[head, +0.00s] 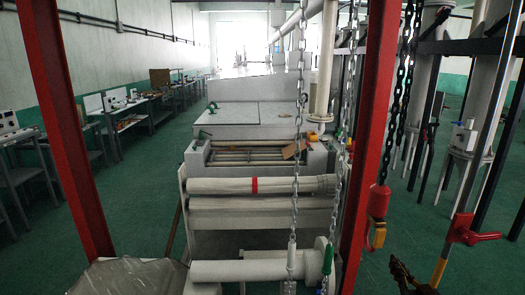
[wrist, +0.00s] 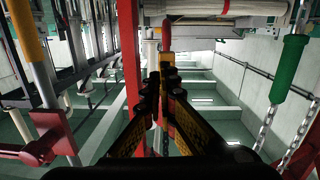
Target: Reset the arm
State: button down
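My gripper (wrist: 161,90) is in the middle of the wrist view, its two dark fingers with yellow markings reaching away from the camera. A narrow gap shows between the fingers, and I see nothing held in it. In the head view, part of my dark gripper (head: 402,275) shows at the bottom right, low and to the right of the right red post. A red chain block (head: 379,200) with a yellow hook (head: 375,236) hangs close by, above and left of the gripper. The wrist view appears upside down compared with the head view.
Two red posts (head: 68,130) (head: 370,140) frame the view. Chains hang near the right one, with a green handle (head: 328,259). A red valve handle (head: 472,236) on a pipe is right of my gripper. Conveyor rollers (head: 225,185) lie ahead; benches (head: 130,122) line the left wall.

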jog(key=s+d+f+m+g+h, duration=0.1)
jog(key=s+d+f+g+h, duration=0.2)
jog(key=f, duration=0.4)
jog(key=s+f+m+g+h, duration=0.1)
jog(key=s+f+m+g, duration=0.25)
jog(key=s+g, duration=0.7)
jog(key=s+a+r+n+y, duration=0.1)
jog(key=s+a+r, duration=0.4)
jog(key=a, duration=0.3)
jog(key=s+a+r+n+t+y, duration=0.1)
jog(key=s+a+r, duration=0.4)
jog(key=a, duration=0.3)
jog(key=s+a+r+n+t+y, duration=0.1)
jog(key=s+a+r+n+y, duration=0.1)
jog(key=s+a+r, duration=0.3)
jog(key=s+a, duration=0.1)
jog(key=a, duration=0.1)
jog(key=shift+s+a+r, duration=0.15)
jog(key=shift+a+r, duration=0.05)
jog(key=shift+a, duration=0.2)
jog(key=c, duration=2.6)
grip_release()
